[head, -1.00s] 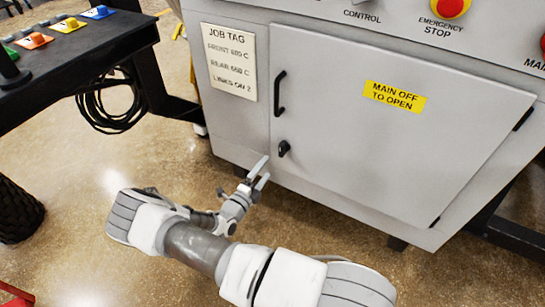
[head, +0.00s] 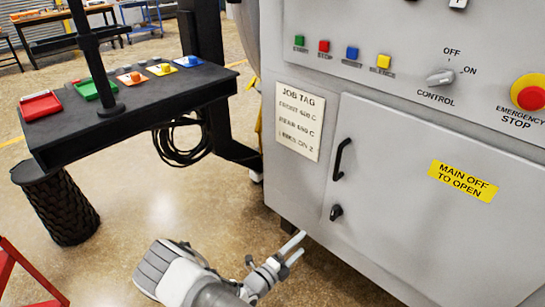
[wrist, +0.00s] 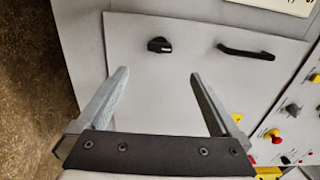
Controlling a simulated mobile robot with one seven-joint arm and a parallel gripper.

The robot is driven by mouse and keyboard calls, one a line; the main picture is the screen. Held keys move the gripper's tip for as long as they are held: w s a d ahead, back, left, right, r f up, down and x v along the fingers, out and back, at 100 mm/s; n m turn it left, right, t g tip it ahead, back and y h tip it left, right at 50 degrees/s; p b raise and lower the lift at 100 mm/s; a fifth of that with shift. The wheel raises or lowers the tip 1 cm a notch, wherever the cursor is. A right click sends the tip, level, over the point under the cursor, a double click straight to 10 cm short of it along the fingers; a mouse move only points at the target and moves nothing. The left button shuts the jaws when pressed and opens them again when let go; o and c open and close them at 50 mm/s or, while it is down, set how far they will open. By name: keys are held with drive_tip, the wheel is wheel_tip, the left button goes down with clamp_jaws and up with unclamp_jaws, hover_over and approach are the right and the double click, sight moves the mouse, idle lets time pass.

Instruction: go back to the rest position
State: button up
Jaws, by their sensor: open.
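My gripper (head: 292,247) is open and empty in the head view, low in front of the grey furnace cabinet (head: 300,190) near its lower left edge. In the wrist view my two fingers (wrist: 158,92) are spread wide, with nothing between them but the cabinet door behind. The door (head: 400,200) is shut. It has a black bar handle (head: 341,159) and a black turn latch (head: 336,212) below it. In the wrist view the latch (wrist: 160,45) and the handle (wrist: 246,52) lie beyond my fingertips, apart from them.
A red frame (head: 25,275) is at the lower left. The control panel (head: 400,60) has coloured buttons and an emergency stop (head: 530,97). Open floor (head: 135,190) lies between.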

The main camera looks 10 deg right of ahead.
drive_tip(key=s+d+r+m+g+y, duration=0.1)
drive_tip(key=s+r+m+g+y, duration=0.2)
drive_tip(key=r+m, duration=0.45)
drive_tip(key=s+d+r+m+g, duration=0.1)
drive_tip(key=s+r+m+g, duration=0.2)
drive_tip(key=r+m+g, duration=0.35)
drive_tip(key=s+d+r+m+g+y, duration=0.1)
drive_tip(key=s+r+m+g+y, duration=0.1)
drive_tip(key=r+m, duration=0.75)
drive_tip(key=s+a+r+m+t+y, duration=0.25)
drive_tip(key=s+r+m+y, duration=0.25)
drive_tip(key=s+r+m, duration=0.4)
drive_tip(key=s+a+r+m+t+y, duration=0.2)
drive_tip(key=s+r+m+t+y, duration=0.3)
drive_tip(key=r+m, duration=0.55)
wheel_tip(320, 180, up, 15)
drive_tip(key=s+g+p, duration=0.1)
drive_tip(key=p, duration=1.5)
drive_tip(key=shift+a+f+m+h+p, duration=0.15)
drive_tip(key=shift+m+h+p, duration=0.15)
drive_tip(key=shift+m+h, duration=0.1)
drive_tip(key=shift+s, duration=0.1)
